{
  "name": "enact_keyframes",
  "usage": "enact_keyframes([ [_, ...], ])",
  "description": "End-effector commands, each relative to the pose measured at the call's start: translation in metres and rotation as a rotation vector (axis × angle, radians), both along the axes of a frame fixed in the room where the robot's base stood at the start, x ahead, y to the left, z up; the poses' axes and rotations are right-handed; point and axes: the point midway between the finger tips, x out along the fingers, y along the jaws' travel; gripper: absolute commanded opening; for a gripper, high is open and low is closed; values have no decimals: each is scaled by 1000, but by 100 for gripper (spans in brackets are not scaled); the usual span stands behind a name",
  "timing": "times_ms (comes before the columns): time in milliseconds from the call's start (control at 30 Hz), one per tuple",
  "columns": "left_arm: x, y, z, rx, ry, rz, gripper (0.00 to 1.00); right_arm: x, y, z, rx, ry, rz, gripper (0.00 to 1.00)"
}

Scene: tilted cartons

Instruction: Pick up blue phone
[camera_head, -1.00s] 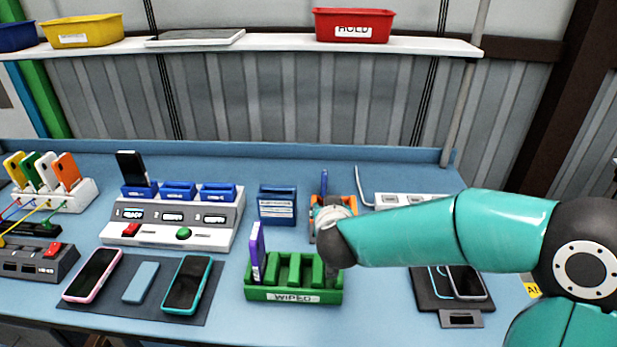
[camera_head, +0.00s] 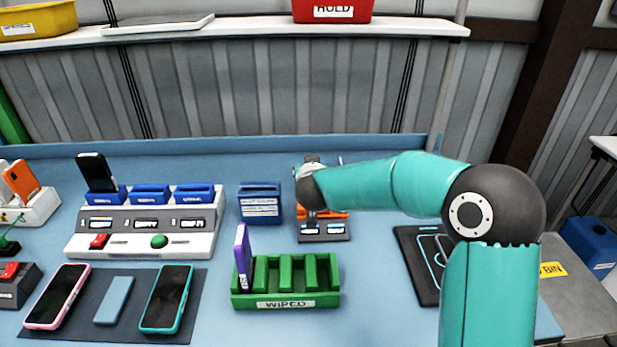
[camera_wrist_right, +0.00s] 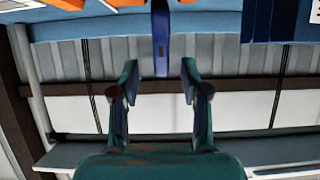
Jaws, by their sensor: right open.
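The blue phone (camera_wrist_right: 161,45) shows edge-on in the right wrist view, with its near end reaching the gap between the fingertips. My right gripper (camera_wrist_right: 160,80) is open, with a finger on either side of that end and clear space on both sides. In the head view my right wrist covers the phone, which stood upright in the orange stand (camera_head: 335,214) a second ago. My left gripper is not in view.
A green WIPED rack (camera_head: 285,300) holding a purple phone (camera_head: 242,258) stands in front. A blue holder (camera_head: 260,203) is left of the orange stand, then a white dock (camera_head: 140,240) with a black phone (camera_head: 96,172). A dark pad (camera_head: 415,265) lies right.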

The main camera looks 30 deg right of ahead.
Motion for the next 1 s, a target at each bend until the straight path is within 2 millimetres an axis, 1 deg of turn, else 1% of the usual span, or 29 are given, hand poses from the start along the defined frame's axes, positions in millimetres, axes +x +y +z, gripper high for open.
enact_keyframes([
  [167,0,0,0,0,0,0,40,7,-5,-4,1,1,-1,46],
  [400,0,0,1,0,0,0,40,33,-20,-19,1,1,-2,46],
  [500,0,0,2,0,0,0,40,40,-25,-23,0,0,-2,46],
  [767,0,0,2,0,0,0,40,43,-26,-24,0,0,-1,46],
  [800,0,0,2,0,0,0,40,43,-26,-24,0,0,-1,43],
  [867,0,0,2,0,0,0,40,43,-26,-24,0,0,-1,33],
  [1000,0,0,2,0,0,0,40,42,-26,-24,0,0,-1,9],
])
